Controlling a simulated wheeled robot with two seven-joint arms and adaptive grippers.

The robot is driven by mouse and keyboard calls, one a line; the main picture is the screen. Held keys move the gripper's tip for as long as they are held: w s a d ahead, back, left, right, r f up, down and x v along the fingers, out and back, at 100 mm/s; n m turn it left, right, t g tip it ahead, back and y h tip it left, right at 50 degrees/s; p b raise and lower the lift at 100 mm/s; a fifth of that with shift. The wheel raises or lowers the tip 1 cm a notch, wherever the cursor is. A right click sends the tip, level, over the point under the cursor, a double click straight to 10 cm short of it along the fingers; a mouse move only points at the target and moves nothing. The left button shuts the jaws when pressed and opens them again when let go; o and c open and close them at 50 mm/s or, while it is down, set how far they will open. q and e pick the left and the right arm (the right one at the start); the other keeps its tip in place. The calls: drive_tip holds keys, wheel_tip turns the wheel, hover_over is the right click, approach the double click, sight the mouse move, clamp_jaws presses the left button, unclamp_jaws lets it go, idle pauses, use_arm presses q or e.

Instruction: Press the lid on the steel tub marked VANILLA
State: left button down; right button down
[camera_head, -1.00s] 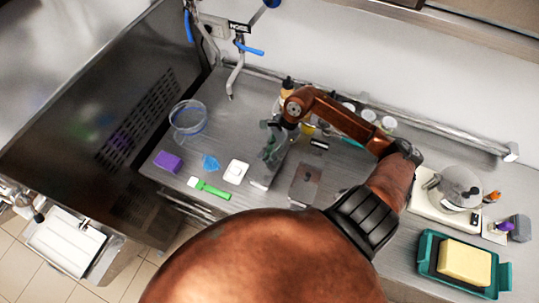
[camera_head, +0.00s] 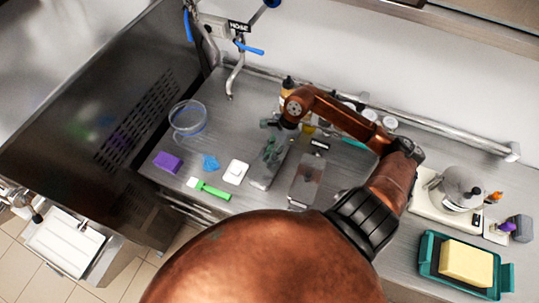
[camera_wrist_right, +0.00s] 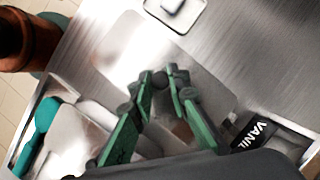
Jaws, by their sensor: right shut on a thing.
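My right gripper (camera_head: 270,153) is shut on the small grip of a clear, rectangular lid (camera_head: 264,178). In the right wrist view the green fingers (camera_wrist_right: 160,82) meet over the middle of the lid (camera_wrist_right: 205,70). The steel tub (camera_head: 306,185) is just to the right of the lid in the head view, with a black label (camera_head: 320,145) at its far end. In the right wrist view that label (camera_wrist_right: 258,132) reads VANI, its end cut off. The gripper hides part of the tub. I cannot tell whether the lid touches the counter. My left gripper is out of view.
A white square item (camera_head: 236,171), a green tool (camera_head: 211,191), a blue piece (camera_head: 210,162), a purple block (camera_head: 168,162) and a clear round bowl (camera_head: 188,119) are to the left. Bottles and jars (camera_head: 370,115) stand behind. A teal tray (camera_head: 430,265) is at right.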

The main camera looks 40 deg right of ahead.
drive_tip(key=shift+f+b, duration=0.25)
drive_tip(key=shift+b, duration=0.6)
idle(0.7)
idle(0.4)
drive_tip(key=c, duration=1.8)
unclamp_jaws()
drive_tip(key=shift+o, duration=0.2)
drive_tip(key=o, duration=0.5)
drive_tip(key=shift+c, duration=0.2)
drive_tip(key=shift+r, duration=0.1)
drive_tip(key=shift+r+p, duration=1.35)
drive_tip(key=shift+r, duration=2.1)
